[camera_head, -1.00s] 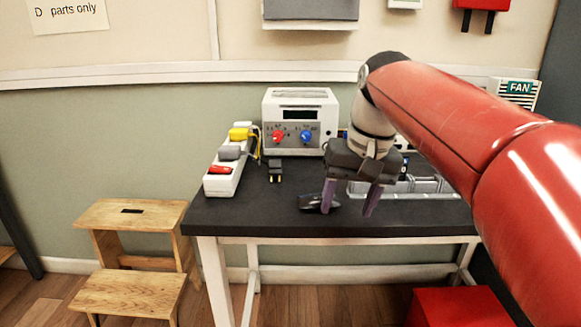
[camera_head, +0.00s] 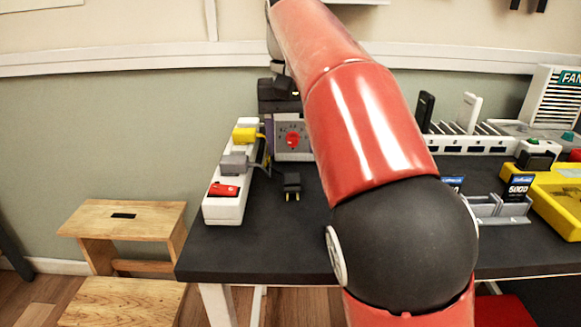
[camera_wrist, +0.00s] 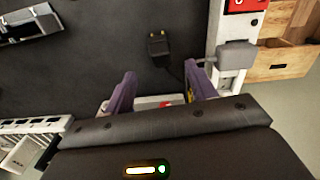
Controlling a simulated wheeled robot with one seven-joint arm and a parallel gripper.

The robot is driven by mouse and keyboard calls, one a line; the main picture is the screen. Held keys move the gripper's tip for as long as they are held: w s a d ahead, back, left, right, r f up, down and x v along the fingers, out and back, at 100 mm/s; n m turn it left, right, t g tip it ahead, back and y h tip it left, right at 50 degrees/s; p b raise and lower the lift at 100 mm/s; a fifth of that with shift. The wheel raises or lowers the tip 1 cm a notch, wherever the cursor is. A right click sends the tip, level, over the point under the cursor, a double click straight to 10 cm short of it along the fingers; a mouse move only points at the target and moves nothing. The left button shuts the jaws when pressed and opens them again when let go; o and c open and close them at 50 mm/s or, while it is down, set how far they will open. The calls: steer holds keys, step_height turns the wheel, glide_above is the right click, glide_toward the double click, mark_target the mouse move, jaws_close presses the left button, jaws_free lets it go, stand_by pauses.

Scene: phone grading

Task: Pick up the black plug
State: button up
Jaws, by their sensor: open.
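The black plug (camera_head: 291,186) lies on the dark table top beside the power strip, its brass prongs pointing toward the table's front edge. In the wrist view the plug (camera_wrist: 158,45) lies beyond my fingertips, with its cord running back between the fingers. My gripper (camera_wrist: 160,78) is open with nothing between its purple fingers. In the head view my gripper is partly hidden behind my red arm, near the front of the white tester box with a red knob (camera_head: 292,142).
A white power strip (camera_head: 225,208) left of the plug holds a grey plug (camera_head: 234,163) and a yellow plug (camera_head: 245,135). A grey tray (camera_head: 500,212) and a yellow bin (camera_head: 560,205) stand at right. The table in front of the plug is clear.

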mark_target(291, 175)
steer(key=shift+w+f, duration=0.35)
steer(key=shift+f, duration=0.5)
steer(key=f+b, duration=0.1)
steer(key=f, duration=0.1)
steer(key=s+f+b, duration=0.1)
steer(key=f, duration=0.2)
steer(key=shift+s, duration=0.1)
steer(key=shift+f, duration=0.55)
steer(key=c, duration=1.2)
steer(key=shift+r, duration=0.2)
